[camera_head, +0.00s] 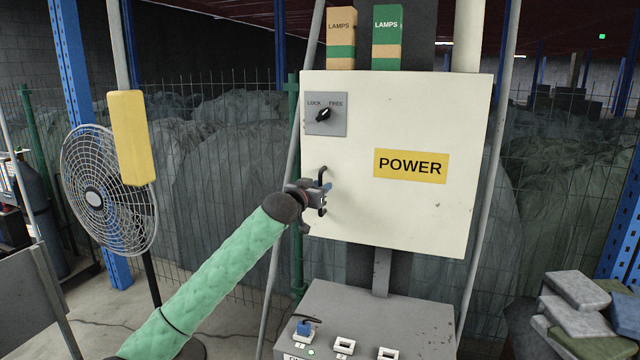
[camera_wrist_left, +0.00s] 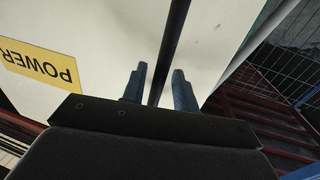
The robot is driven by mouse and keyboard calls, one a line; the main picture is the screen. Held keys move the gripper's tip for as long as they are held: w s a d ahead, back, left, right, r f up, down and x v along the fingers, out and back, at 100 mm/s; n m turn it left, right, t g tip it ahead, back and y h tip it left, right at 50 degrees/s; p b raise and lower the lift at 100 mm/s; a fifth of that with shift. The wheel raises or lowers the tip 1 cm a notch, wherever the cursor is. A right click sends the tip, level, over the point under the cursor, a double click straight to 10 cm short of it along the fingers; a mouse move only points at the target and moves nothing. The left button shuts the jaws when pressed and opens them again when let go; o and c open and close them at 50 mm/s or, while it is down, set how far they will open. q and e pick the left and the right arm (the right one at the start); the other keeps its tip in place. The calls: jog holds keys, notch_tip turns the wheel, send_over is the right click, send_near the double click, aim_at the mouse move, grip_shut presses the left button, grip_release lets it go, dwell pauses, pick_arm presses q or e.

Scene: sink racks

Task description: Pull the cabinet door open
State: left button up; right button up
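The cream cabinet door (camera_head: 400,120) carries a yellow POWER label (camera_head: 411,166) and looks shut. A dark bar handle (camera_head: 323,174) stands at its lower left edge. My left gripper (camera_head: 325,190) is at this handle. In the left wrist view the handle (camera_wrist_left: 170,50) runs between the two blue-grey fingers (camera_wrist_left: 158,88), with a small gap on each side, so the gripper looks open around it. A rotary knob (camera_head: 323,115) marked LOCK and FREE sits at the door's upper left; its pointer seems turned toward FREE. My right gripper is not in view.
A grey control box (camera_head: 370,310) with switches stands below the cabinet. A fan (camera_head: 105,195) with a yellow box (camera_head: 131,137) stands to the left. Two LAMPS boxes (camera_head: 387,38) sit on top. Stacked blocks (camera_head: 575,315) are at lower right. A wire fence runs behind.

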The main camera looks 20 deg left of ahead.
pick_arm(q)
jog(key=shift+w+d, duration=0.1)
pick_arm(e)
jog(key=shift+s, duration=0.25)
pick_arm(q)
grip_shut()
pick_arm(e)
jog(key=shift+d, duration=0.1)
pick_arm(q)
jog(key=shift+f, duration=0.1)
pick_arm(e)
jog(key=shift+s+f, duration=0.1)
